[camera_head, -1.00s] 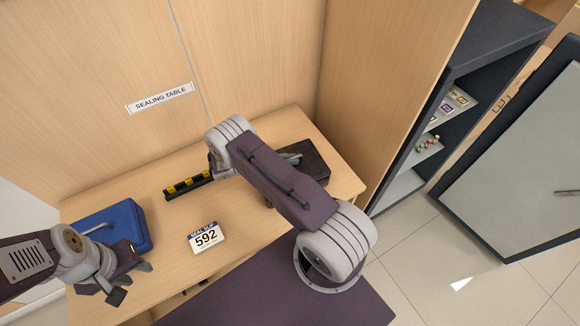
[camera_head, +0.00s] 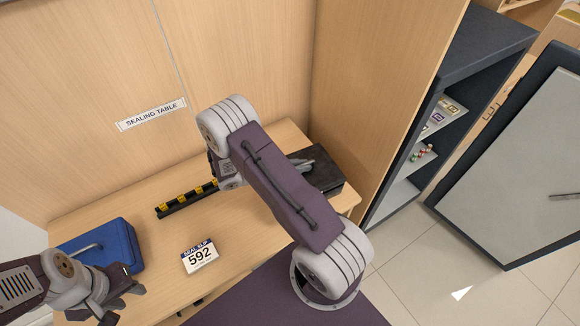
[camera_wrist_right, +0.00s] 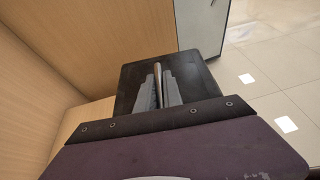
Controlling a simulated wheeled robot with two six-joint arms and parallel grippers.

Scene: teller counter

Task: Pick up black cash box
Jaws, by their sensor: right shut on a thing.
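The black cash box (camera_head: 326,166) is at the right end of the sealing table, partly hidden behind my right arm in the head view. In the right wrist view the black cash box (camera_wrist_right: 191,78) lies beyond the jaws, with its metal handle between them. My right gripper (camera_wrist_right: 158,86) is shut on that handle. Whether the box still touches the table is hard to tell. My left gripper (camera_head: 122,298) is at the lower left, in front of a blue cash box (camera_head: 118,248); its fingers look apart and empty.
A seal slip sign reading 592 (camera_head: 199,257) and a black rack with yellow pieces (camera_head: 187,199) sit on the table (camera_head: 160,265). Dark shelves (camera_head: 432,130) stand further right.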

